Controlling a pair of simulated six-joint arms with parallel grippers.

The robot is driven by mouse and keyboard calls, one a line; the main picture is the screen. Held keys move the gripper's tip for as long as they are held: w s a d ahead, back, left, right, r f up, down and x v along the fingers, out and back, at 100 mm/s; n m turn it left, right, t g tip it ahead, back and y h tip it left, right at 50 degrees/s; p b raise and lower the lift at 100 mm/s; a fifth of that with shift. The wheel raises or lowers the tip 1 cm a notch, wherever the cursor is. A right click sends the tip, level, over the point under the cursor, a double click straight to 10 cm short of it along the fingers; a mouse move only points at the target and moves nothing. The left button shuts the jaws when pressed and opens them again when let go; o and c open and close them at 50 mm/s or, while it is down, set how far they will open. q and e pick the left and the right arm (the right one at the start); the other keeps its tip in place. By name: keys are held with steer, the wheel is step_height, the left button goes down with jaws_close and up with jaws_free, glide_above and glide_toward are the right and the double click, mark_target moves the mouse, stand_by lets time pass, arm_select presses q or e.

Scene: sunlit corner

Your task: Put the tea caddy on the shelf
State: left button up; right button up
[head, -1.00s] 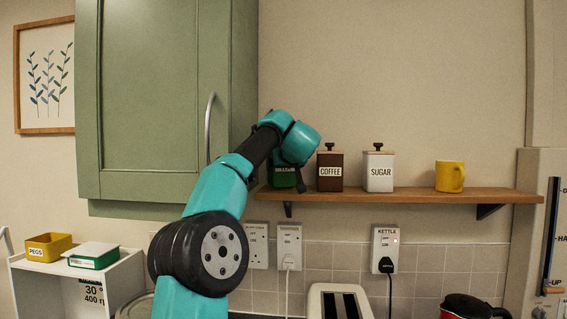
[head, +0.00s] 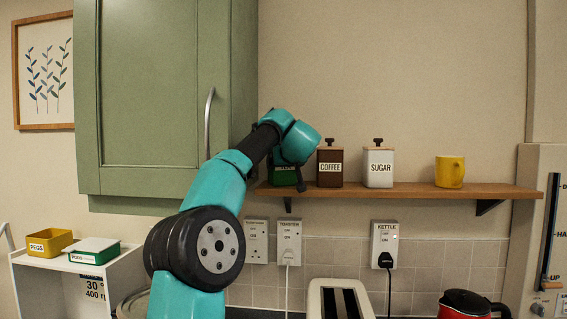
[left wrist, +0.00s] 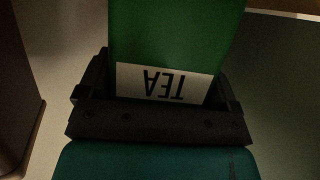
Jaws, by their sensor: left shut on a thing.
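The green tea caddy (head: 282,174) is at the left end of the wooden shelf (head: 400,192), left of the brown coffee caddy (head: 330,168). My left gripper (head: 292,182) is shut on it, and the gripper and wrist partly hide it in the head view. In the left wrist view the tea caddy (left wrist: 168,40) sits between the two dark fingers of my left gripper (left wrist: 160,90), with its white TEA label upside down. The caddy looks upright at shelf level, but I cannot tell whether its base touches the board. My right gripper is not in view.
The white sugar caddy (head: 378,167) and yellow mug (head: 449,172) stand farther right on the shelf. The green wall cabinet (head: 150,100) is close on the left. Below are a toaster (head: 340,300) and red kettle (head: 472,304). The shelf is clear between sugar and mug.

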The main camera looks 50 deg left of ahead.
arm_select(q)
steer(key=o, duration=1.1)
steer(key=shift+f, duration=0.1)
steer(key=shift+d, duration=0.1)
steer(key=v, duration=1.7)
steer(key=shift+s+r, duration=0.1)
steer(key=shift+r, duration=0.1)
